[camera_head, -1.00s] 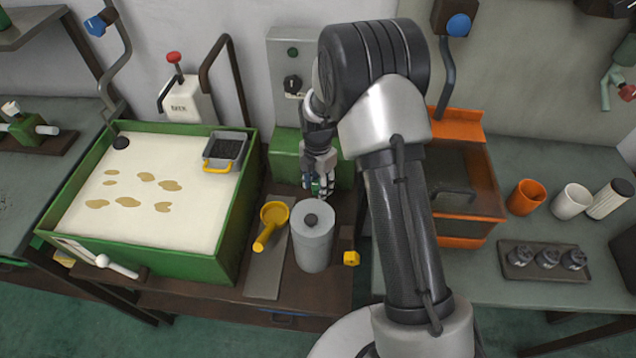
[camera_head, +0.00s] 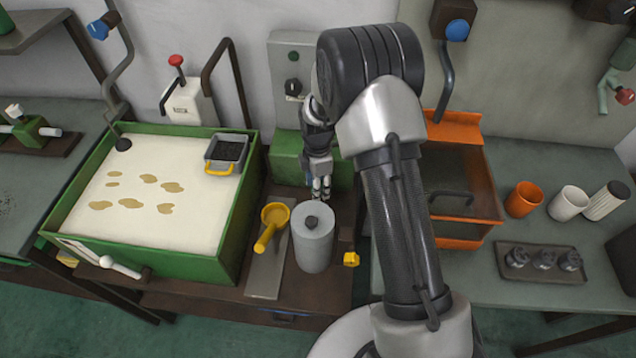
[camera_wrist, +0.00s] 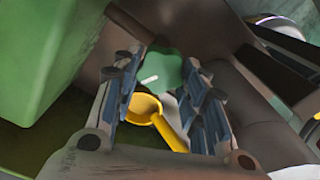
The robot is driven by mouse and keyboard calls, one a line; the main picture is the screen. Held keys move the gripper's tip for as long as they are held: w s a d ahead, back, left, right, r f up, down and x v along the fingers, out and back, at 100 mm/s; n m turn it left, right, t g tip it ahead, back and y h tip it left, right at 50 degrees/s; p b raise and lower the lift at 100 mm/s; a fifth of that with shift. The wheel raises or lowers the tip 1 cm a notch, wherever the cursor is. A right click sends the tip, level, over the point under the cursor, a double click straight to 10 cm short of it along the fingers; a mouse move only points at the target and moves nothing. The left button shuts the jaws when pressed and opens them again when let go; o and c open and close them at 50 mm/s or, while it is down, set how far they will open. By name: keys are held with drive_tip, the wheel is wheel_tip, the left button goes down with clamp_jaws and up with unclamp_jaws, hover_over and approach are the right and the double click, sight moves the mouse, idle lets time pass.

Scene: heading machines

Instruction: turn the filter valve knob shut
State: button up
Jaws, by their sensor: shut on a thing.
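A green rounded knob (camera_wrist: 163,68) with a short white mark lies between my fingers in the wrist view, and I take it for the filter valve knob. My gripper (camera_head: 321,187) is shut on it; the wrist view shows a finger on either side (camera_wrist: 163,95). In the head view the fingers point down just behind the grey canister (camera_head: 314,247) with its black top knob, and they hide the green knob. The exact contact on the knob is partly hidden by the fingers.
A yellow ladle (camera_head: 270,228) lies left of the canister, and a green-walled tank (camera_head: 222,238) of pale liquid is further left. An orange bin (camera_head: 459,243) stands to the right, behind my arm. A yellow knob (camera_head: 351,259) sits near the bench front.

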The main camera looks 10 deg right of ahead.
drive_tip(key=m, duration=0.3)
drive_tip(key=m+p, duration=0.1)
drive_tip(key=m, duration=0.2)
drive_tip(key=shift+w+m, duration=0.2)
drive_tip(key=shift+m, duration=0.1)
drive_tip(key=m, duration=0.6)
drive_tip(key=shift+w+d+p, duration=0.1)
drive_tip(key=shift+d+p, duration=0.05)
drive_tip(key=shift+p, duration=0.25)
drive_tip(key=o, duration=1.1)
wheel_tip(320, 180, up, 12)
drive_tip(key=shift+r, duration=0.1)
